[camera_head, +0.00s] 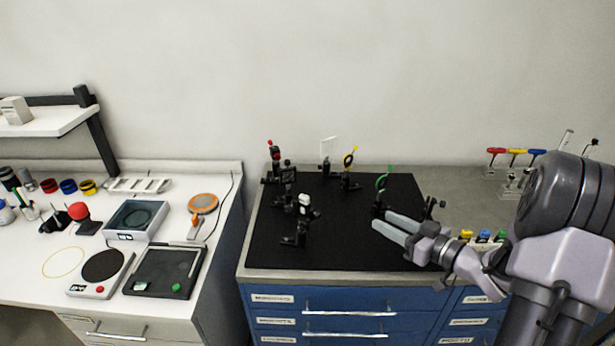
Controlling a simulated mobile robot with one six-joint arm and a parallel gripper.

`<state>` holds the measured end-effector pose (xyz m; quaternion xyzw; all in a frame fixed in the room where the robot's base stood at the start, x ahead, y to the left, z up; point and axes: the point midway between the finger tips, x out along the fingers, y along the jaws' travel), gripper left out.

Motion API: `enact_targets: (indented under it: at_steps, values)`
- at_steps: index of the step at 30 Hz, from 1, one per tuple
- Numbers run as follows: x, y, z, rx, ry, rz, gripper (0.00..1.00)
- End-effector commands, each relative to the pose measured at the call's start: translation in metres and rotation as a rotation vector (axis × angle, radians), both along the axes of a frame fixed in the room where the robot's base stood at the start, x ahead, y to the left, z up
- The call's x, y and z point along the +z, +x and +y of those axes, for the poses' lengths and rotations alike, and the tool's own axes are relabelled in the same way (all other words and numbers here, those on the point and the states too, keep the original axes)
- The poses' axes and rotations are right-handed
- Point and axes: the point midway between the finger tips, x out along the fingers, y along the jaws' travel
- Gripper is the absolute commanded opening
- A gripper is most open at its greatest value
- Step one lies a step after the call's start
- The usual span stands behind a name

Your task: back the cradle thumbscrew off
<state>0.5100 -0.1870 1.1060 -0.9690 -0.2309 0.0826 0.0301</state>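My gripper (381,219) reaches in from the right, low over the black breadboard (340,250). Its two grey fingers point left, with their tips close to the dark base of the mount with the green ring (382,182). I cannot tell whether the tips touch this mount or hold anything. The cradle and its thumbscrew are too small to make out for certain. A small black mount with a knob (434,206) stands just behind the fingers. A black mount with a white top (304,204) stands left of the gripper.
A red-topped mount (274,155), a clear plate (328,150) and a yellow-ringed mount (349,160) stand along the back of the breadboard. Colored-handled tools (514,152) stand at the back right. A white bench (225,230) with instruments is at left.

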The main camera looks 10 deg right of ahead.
Motion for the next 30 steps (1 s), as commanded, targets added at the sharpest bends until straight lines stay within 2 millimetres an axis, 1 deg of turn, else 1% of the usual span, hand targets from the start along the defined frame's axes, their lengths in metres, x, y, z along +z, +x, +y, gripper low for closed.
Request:
enact_targets:
  at_steps: [1, 3, 4, 6, 8, 11, 18, 21, 25, 27, 30]
  values:
    - [-0.002, -0.019, 0.003, 0.072, 0.055, -0.017, 0.37]
    - [-0.008, -0.043, 0.012, 0.167, 0.117, -0.044, 0.37]
    - [-0.010, -0.051, 0.014, 0.195, 0.136, -0.051, 0.37]
    - [-0.013, -0.059, 0.019, 0.234, 0.159, -0.064, 0.37]
    - [-0.015, -0.057, 0.025, 0.245, 0.163, -0.068, 0.37]
    - [-0.017, -0.041, 0.040, 0.248, 0.163, -0.068, 0.37]
    - [-0.017, 0.015, 0.090, 0.249, 0.160, -0.069, 0.37]
    - [-0.016, 0.036, 0.108, 0.246, 0.160, -0.070, 0.37]
    - [-0.016, 0.056, 0.125, 0.244, 0.159, -0.070, 0.37]
    - [-0.015, 0.063, 0.130, 0.243, 0.159, -0.070, 0.37]
    - [-0.015, 0.068, 0.135, 0.241, 0.161, -0.069, 0.37]
